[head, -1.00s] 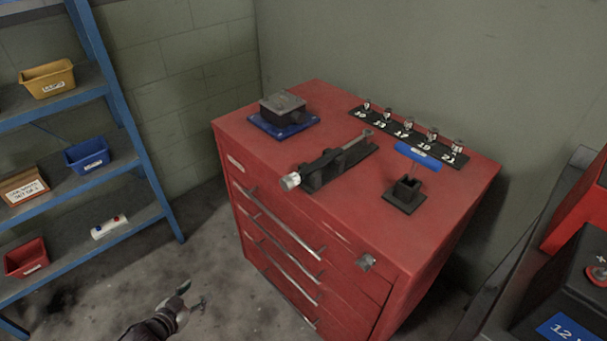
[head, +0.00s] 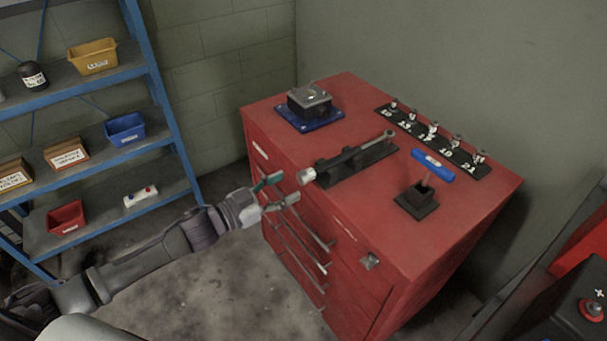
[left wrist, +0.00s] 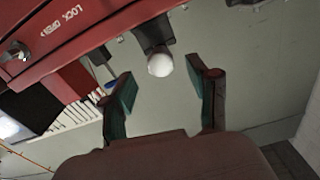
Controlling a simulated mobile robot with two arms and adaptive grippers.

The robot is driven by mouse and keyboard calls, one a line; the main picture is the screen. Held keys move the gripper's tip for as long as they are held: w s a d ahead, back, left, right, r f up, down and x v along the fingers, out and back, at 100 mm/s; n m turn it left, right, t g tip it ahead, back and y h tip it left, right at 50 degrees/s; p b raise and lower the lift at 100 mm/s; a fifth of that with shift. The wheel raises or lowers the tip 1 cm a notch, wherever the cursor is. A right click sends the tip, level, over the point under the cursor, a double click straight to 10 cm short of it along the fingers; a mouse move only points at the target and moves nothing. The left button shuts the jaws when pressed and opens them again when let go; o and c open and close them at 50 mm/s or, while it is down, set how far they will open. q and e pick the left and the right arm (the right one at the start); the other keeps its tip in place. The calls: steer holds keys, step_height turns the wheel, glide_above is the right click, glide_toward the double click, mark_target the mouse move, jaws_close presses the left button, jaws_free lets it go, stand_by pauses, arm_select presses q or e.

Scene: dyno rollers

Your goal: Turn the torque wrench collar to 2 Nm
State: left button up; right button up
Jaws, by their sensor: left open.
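The torque wrench (head: 358,155) lies in a black cradle (head: 340,173) on top of the red cabinet. Its silver collar (head: 306,175) sticks out over the cabinet's front edge, facing my left arm. My left gripper (head: 279,190) is open and empty, just short of the collar and apart from it. In the left wrist view, the collar's pale round end (left wrist: 160,65) shows between and beyond the two open fingers (left wrist: 160,84) with their green pads. The scale on the collar is too small to read. My right gripper is not in view.
The red cabinet (head: 400,238) has drawer handles below the collar. On its top are a grey box on a blue plate (head: 309,103), a socket rail (head: 433,139) and a blue-handled tool (head: 433,165) in a black holder. A blue shelf (head: 160,90) with bins stands left.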

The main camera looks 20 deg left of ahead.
mark_target(299, 181)
arm_select(q)
steer(key=p+x, duration=0.1)
steer(key=x, duration=0.4)
steer(key=shift+w+d, duration=0.25)
steer(key=shift+w, duration=0.05)
jaws_close()
